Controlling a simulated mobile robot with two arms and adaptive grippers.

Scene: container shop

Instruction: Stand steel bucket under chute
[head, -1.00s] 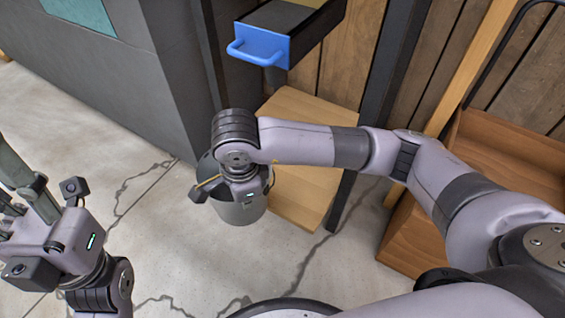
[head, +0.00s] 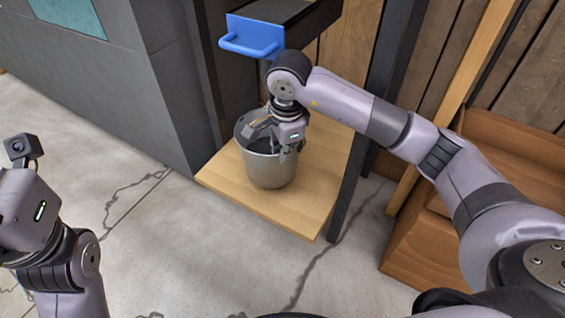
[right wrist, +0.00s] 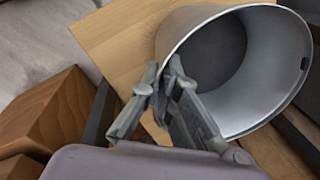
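The steel bucket (head: 268,168) is upright in the head view, over the wooden platform (head: 300,208) and below the dark chute (head: 318,22) with its blue handled front (head: 255,38). I cannot tell whether its base rests on the platform or hangs just above it. My right gripper (head: 278,148) is at the bucket's near right rim. In the right wrist view its fingers (right wrist: 170,82) are closed around the rim of the bucket (right wrist: 272,75). My left gripper's body (head: 32,205) is at the left edge, away from the bucket; its fingers do not show.
A dark post (head: 362,130) stands to the right of the platform. A grey wall block (head: 125,85) is to the left. A brown wooden box (head: 425,235) stands at the right. The cracked concrete floor (head: 190,240) in front is clear.

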